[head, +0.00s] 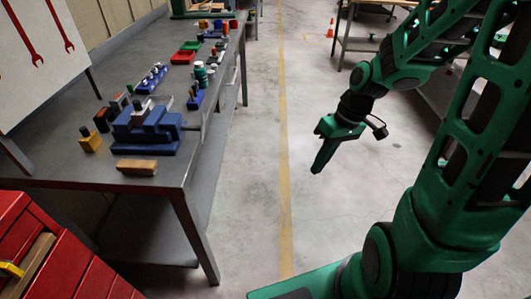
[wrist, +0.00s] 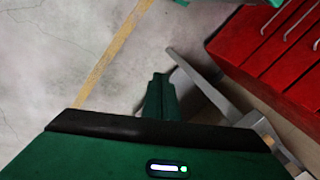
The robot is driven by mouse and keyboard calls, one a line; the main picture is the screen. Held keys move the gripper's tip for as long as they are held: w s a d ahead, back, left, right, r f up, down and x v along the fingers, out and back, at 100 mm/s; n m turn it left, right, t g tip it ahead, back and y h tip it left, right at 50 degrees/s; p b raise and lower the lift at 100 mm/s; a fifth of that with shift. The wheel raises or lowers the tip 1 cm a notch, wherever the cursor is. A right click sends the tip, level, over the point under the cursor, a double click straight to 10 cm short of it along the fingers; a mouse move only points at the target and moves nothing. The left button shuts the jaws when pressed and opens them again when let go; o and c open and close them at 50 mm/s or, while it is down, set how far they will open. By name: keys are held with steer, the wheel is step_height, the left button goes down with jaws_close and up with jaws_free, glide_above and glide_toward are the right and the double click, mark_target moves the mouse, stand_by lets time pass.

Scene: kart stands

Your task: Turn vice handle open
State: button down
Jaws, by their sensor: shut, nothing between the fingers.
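The blue vice (head: 143,141) sits on the near part of the grey workbench, close to its right edge. Its handle looks like a thin grey bar (head: 203,128) at the vice's right end, by the bench edge; its exact angle is too small to tell. My gripper (head: 317,170) is shut and empty, pointing down over the open floor to the right of the bench, well apart from the vice. In the wrist view its shut fingers (wrist: 160,85) show over the floor. The vice is not visible in the wrist view.
A wooden block (head: 136,167) and a yellow block (head: 90,141) lie near the vice. Bins, bottles and tools stand farther along the workbench (head: 60,160). A red cabinet (head: 75,265) stands at the near left. The floor aisle with a yellow line (head: 284,150) is clear.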

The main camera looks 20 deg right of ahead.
steer(key=s+d+r+m+h, duration=0.1)
steer(key=s+d+r+m, duration=0.3)
steer(key=s, duration=0.4)
steer(key=s+d+r+m+h, duration=0.2)
steer(key=s+d+r+m, duration=0.3)
steer(key=s+d, duration=0.1)
steer(key=shift+s+d+g, duration=0.3)
steer(key=shift+s+d, duration=0.1)
steer(key=shift+s, duration=0.45)
steer(key=shift+r, duration=0.1)
